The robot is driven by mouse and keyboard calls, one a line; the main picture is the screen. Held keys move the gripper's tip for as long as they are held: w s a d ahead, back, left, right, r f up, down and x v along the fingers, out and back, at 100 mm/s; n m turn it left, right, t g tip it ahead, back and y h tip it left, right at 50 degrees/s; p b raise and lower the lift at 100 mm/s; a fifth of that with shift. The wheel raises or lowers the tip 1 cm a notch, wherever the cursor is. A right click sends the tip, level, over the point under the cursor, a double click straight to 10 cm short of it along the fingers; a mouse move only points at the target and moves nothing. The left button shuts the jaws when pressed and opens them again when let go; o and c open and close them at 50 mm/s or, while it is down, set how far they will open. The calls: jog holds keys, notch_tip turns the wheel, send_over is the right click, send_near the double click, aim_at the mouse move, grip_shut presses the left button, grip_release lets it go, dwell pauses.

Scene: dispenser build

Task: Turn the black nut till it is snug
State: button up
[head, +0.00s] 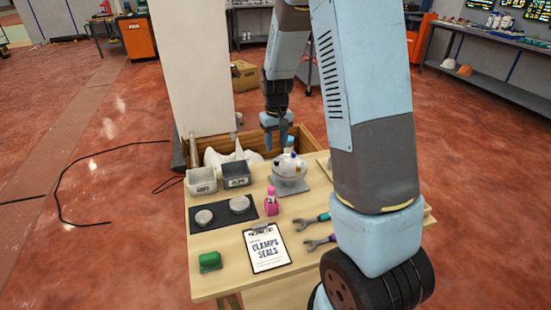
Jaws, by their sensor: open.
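A white rounded dispenser body (289,168) stands on a grey base plate on the wooden table (215,276). It has a blue part at its top and small dark and yellow parts around its upper side. The black nut is too small here to pick out from these dark parts. My gripper (277,140) points down just above and behind the upper left of the dispenser body, with its fingers apart and nothing seen between them. I cannot tell whether a finger touches the dispenser.
Two bins, light (201,181) and dark (236,175), stand left of the dispenser. My arm hides the table's right side.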

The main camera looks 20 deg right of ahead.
aim_at(277, 163)
notch_tip(277, 163, down, 7)
jog(key=shift+r, duration=0.2)
dwell(0.3)
grip_shut()
jog(key=shift+a, duration=0.1)
